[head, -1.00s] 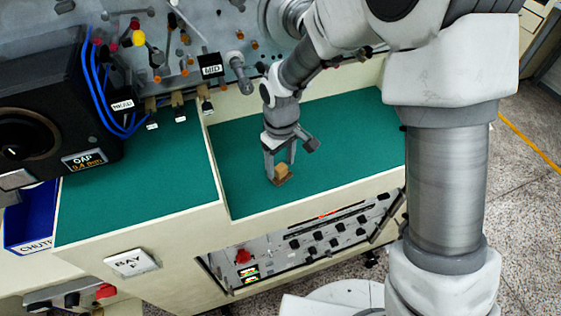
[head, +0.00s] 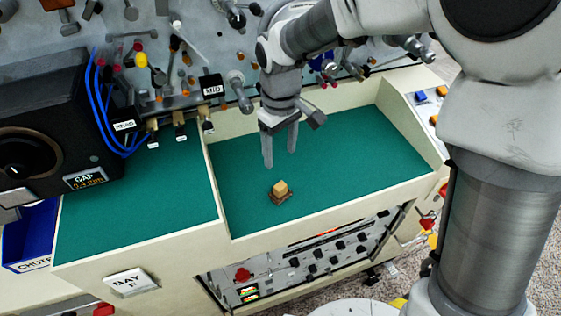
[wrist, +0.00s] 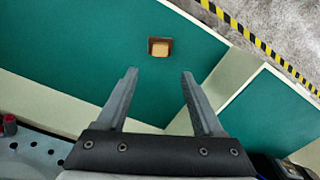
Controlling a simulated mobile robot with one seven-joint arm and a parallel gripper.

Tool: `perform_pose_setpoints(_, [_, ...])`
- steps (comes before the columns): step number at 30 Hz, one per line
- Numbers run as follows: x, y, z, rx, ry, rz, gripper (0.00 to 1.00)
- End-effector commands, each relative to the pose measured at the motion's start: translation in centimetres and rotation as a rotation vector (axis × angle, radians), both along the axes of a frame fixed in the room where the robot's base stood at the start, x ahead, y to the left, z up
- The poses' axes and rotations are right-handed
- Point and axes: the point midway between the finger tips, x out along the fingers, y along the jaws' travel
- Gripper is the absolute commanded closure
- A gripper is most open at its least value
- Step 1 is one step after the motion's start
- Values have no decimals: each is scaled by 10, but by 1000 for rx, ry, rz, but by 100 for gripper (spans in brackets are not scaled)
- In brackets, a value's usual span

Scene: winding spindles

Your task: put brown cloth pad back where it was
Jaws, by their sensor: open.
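A small tan block sits on a flat darker brown piece on the green mat of the right-hand bay; together they look like the brown cloth pad (head: 281,192). I cannot tell clearly which part is cloth. It also shows in the wrist view (wrist: 159,47), just beyond the fingertips and between their lines. My gripper (head: 281,158) points down above it, clear of it, with its fingers apart and nothing between them.
The green mat (head: 340,150) around the pad is bare, bounded by cream walls. A cream divider (head: 213,185) separates it from the left mat. The MID label (head: 213,90) and fittings stand behind. A black GAP unit (head: 70,110) stands at left.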

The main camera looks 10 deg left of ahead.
Motion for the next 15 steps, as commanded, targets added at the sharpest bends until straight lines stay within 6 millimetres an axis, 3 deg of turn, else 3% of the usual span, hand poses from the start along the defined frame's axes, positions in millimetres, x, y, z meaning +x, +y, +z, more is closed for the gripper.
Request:
perform_pose_setpoints(10, [0,-4,11,0,-5,-11,31])
perform_pose_setpoints(15, [-2,-36,40,8,-61,-106,31])
